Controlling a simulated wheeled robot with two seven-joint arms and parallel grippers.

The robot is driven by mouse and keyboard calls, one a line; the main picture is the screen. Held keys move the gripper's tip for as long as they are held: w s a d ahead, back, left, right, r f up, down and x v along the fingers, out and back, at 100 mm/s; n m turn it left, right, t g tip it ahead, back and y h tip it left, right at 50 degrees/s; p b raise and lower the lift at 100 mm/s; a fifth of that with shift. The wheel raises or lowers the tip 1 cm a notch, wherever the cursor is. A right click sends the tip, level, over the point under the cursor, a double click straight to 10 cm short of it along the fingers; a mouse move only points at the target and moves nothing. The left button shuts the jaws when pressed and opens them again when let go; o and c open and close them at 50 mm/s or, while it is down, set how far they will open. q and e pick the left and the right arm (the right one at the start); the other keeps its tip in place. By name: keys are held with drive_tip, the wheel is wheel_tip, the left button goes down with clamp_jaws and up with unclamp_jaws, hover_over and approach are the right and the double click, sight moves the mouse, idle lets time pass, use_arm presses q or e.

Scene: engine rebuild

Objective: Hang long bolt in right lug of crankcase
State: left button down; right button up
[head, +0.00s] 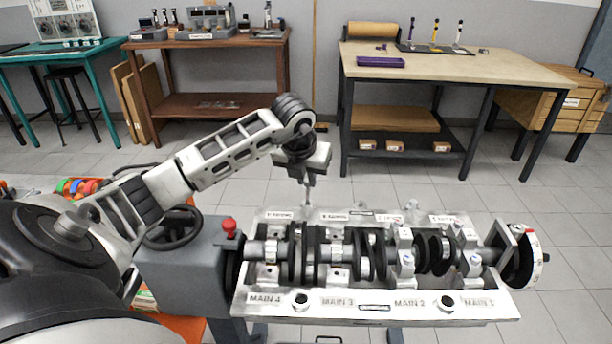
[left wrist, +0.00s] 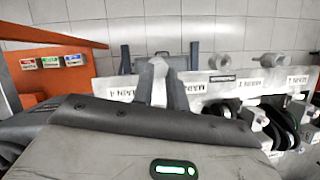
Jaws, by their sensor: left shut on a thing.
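The crankcase (head: 262,306) is a silver block with a crankshaft (head: 325,252) lying in it and MAIN labels along both long edges. My left gripper (head: 309,183) hangs fingers down above its far edge, left of the middle. It is shut on a thin grey piece, probably the long bolt (head: 307,198), mostly hidden by the fingers. In the left wrist view the gripper (left wrist: 158,88) is in front of the crankcase's labelled edge (left wrist: 225,86), which also carries round bosses (left wrist: 272,60). I cannot tell which part is the right lug. My right gripper is out of view.
A red knob (head: 229,227) and dark handwheel (head: 172,228) stand left of the crankcase. A white dial (head: 536,259) is at its right end. Bearing caps (head: 403,250) rise from the block. A workbench (head: 470,70) stands behind, with clear floor before it.

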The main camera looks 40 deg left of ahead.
sight(307, 197)
use_arm(q)
drive_tip(key=shift+f, duration=0.4)
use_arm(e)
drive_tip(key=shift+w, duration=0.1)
use_arm(q)
drive_tip(key=shift+f+b, duration=0.65)
drive_tip(key=shift+b, duration=0.15)
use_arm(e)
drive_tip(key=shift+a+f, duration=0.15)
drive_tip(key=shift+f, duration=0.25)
use_arm(q)
drive_tip(key=shift+f+b, duration=0.35)
drive_tip(key=shift+f, duration=0.05)
drive_tip(key=shift+f+b, duration=0.4)
drive_tip(key=shift+f, duration=0.1)
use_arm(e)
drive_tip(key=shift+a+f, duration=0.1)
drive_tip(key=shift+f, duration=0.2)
use_arm(q)
drive_tip(key=shift+f+b, duration=0.4)
drive_tip(key=shift+f, duration=0.1)
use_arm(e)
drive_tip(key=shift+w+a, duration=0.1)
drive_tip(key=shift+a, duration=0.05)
use_arm(q)
drive_tip(key=shift+f, duration=0.2)
drive_tip(key=c, duration=1.6)
unclamp_jaws()
drive_tip(key=shift+c, duration=0.2)
drive_tip(key=shift+r, duration=0.25)
